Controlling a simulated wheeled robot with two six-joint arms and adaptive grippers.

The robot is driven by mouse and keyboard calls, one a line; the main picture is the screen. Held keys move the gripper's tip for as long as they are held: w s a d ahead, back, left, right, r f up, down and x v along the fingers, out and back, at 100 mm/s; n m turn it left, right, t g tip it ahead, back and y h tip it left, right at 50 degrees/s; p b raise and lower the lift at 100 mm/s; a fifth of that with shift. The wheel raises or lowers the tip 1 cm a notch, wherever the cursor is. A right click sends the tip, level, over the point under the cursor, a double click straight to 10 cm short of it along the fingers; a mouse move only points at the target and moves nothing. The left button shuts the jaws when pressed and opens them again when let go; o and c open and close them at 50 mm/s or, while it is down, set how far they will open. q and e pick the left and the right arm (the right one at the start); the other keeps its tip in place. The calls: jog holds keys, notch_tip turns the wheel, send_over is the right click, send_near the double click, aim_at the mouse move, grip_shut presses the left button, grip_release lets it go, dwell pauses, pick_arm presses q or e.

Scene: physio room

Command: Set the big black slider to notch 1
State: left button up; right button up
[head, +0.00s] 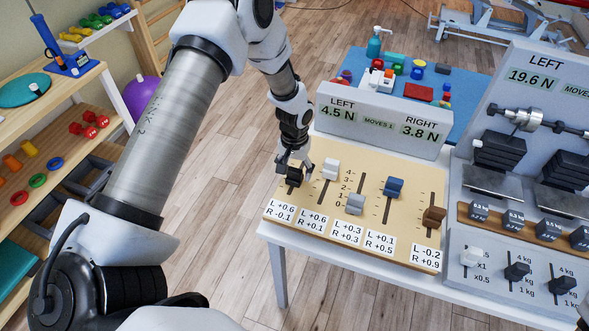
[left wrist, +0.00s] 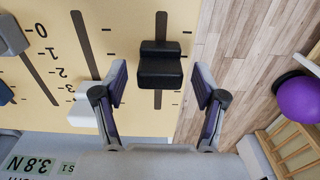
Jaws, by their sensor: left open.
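The black slider (head: 295,176) is the leftmost on the tan slider board (head: 408,252). In the left wrist view the black slider (left wrist: 160,66) sits in its slot near the middle tick marks, but I cannot tell at which notch. My left gripper (head: 293,164) is over it, open. In the left wrist view its fingers (left wrist: 160,82) are on either side of the slider, with a gap on both sides. The display (head: 378,122) reads left 4.5 N, right 3.8 N, moves 1.
A white slider (head: 331,168), a grey one (head: 355,204), a blue one (head: 394,187) and a brown one (head: 434,215) stand to the right. A second grey panel (head: 525,60) with weights and knobs is further right. Open floor lies left of the board.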

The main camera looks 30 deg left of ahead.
aim_at(294, 170)
pick_arm(q)
jog(key=shift+w+r, duration=0.1)
jog(key=shift+r, duration=0.2)
notch_tip(294, 170, up, 12)
jog(key=shift+f, duration=0.25)
jog(key=shift+s, duration=0.2)
